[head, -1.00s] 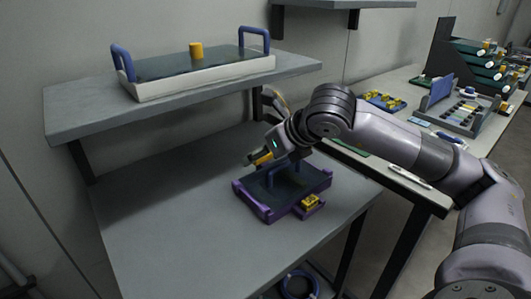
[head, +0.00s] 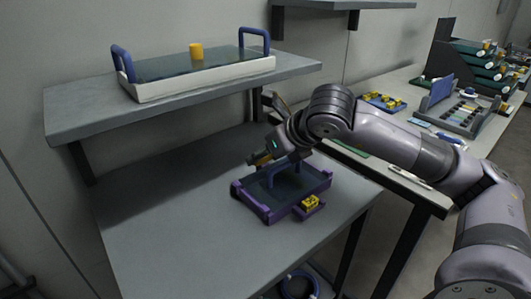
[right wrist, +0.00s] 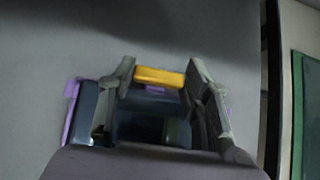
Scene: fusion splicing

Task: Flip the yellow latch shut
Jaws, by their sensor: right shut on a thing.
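The purple and dark device (head: 300,183) sits on the lower grey bench. In the right wrist view the yellow latch (right wrist: 160,77) is a bar lying between the two fingertips of my right gripper (right wrist: 160,74). The right gripper is shut on it. The dark top of the device (right wrist: 140,128) shows behind the fingers. My left gripper is in neither view.
A small purple holder with a yellow block (head: 310,202) juts from the device's front right. A shelf (head: 200,92) above holds a white tray (head: 205,80) with blue handles and a yellow cylinder (head: 196,50). The bench's left and front are clear.

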